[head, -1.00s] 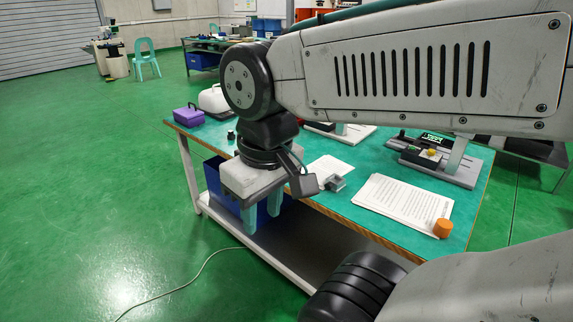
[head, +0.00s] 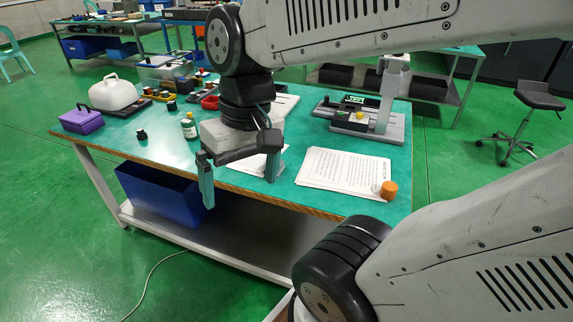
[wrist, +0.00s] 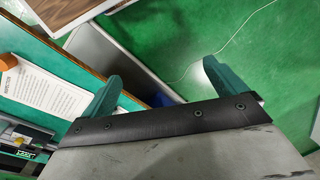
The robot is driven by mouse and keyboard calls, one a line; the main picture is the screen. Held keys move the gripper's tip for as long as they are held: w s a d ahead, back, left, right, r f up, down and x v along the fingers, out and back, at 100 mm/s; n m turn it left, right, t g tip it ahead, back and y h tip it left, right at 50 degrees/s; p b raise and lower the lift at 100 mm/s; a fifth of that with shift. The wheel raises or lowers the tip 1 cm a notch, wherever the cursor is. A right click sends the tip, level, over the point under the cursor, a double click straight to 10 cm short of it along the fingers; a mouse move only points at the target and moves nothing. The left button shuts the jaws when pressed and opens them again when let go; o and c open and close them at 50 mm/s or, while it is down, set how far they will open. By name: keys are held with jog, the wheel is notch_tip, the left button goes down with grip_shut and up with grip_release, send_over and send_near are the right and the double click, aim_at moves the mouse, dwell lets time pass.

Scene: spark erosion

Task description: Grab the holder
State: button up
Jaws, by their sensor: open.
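My gripper (head: 238,184) points down near the front edge of the green-topped table (head: 160,152), its two teal fingers apart and nothing between them. In the wrist view my gripper (wrist: 161,72) also has its fingers spread, with the table edge, the lower shelf and green floor beyond. I cannot pick out the holder with certainty. A small grey block shown earlier near the white sheet is hidden now, probably behind my gripper. A grey fixture (head: 387,126) with an upright post and a small yellow-topped part stands at the table's right rear.
Printed sheets (head: 345,172) and an orange cylinder (head: 389,190) lie right of my gripper. A blue bin (head: 160,196) sits below. Open floor lies in front.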

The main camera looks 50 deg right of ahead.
jog(key=w+d+f+m+t+y, duration=0.2)
jog(key=w+d+f+m+y, duration=0.2)
jog(key=w+m, duration=0.35)
jog(key=w+d+f+m+t+y, duration=0.2)
jog(key=w+d+f+m+y, duration=0.2)
jog(key=w+m, duration=0.35)
jog(key=w+d+f+m+t+h, duration=0.1)
jog(key=d+f+m+t, duration=0.1)
jog(key=d+f+m, duration=0.3)
jog(key=w+d+f+m+t+h, duration=0.1)
jog(key=d+f+m, duration=0.4)
jog(key=d, duration=0.5)
jog(key=w+d+f+m+t+h, duration=0.1)
jog(key=d+f+m+t+h, duration=0.2)
jog(key=d+f+m+t, duration=0.2)
jog(key=shift+d+f, duration=0.3)
jog(key=shift+d, duration=0.5)
jog(key=shift+d+f, duration=0.25)
jog(key=shift+d, duration=0.55)
jog(key=shift+d+f+m+t+h, duration=0.25)
jog(key=shift+f+m+t+h, duration=0.05)
jog(key=shift+f, duration=0.05)
jog(key=x, duration=0.7)
jog(key=shift+w+a+f, duration=0.1)
jog(key=shift+f, duration=0.2)
jog(key=c, duration=1.2)
